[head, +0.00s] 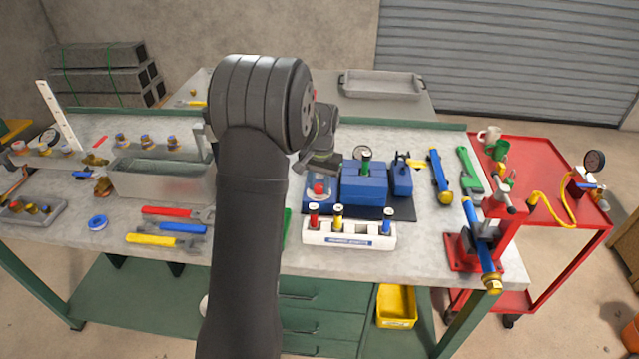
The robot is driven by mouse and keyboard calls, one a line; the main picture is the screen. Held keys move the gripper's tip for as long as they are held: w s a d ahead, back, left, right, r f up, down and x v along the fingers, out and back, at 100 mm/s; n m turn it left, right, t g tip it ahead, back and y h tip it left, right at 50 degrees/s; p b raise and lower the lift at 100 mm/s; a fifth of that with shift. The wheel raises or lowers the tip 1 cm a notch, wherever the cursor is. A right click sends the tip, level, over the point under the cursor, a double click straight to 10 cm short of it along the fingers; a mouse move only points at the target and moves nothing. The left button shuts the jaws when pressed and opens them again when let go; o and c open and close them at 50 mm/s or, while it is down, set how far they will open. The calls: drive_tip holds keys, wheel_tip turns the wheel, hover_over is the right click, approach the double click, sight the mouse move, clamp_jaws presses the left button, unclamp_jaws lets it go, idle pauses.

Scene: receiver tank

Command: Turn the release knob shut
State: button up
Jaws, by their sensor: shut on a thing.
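The blue receiver tank assembly (364,184) stands on a dark mat on the bench, just right of my arm. A small red knob (319,188), which looks like the release knob, sits low at its left end. My gripper (318,174) reaches down over this end, with its fingertips at the red knob. The gripper is shut on the knob, as far as this small view shows. My arm hides part of the bench to the left. The knob's exact turn angle is too small to read.
A white rack (349,233) with red, yellow and blue-banded pieces stands just in front of the tank. A red vise (478,235) holding a blue tube is at the right front. Wrenches (178,214) and a grey bin (160,180) lie left of my arm. A red cart (545,190) stands at right.

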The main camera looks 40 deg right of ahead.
sight(319, 188)
drive_tip(key=m, duration=0.6)
drive_tip(key=shift+m, duration=0.3)
drive_tip(key=m, duration=0.6)
drive_tip(key=shift+r, duration=0.1)
idle(0.3)
drive_tip(key=o, duration=1)
drive_tip(key=r, duration=1.7)
drive_tip(key=shift+s+a+r, duration=0.15)
drive_tip(key=shift+s+a, duration=0.1)
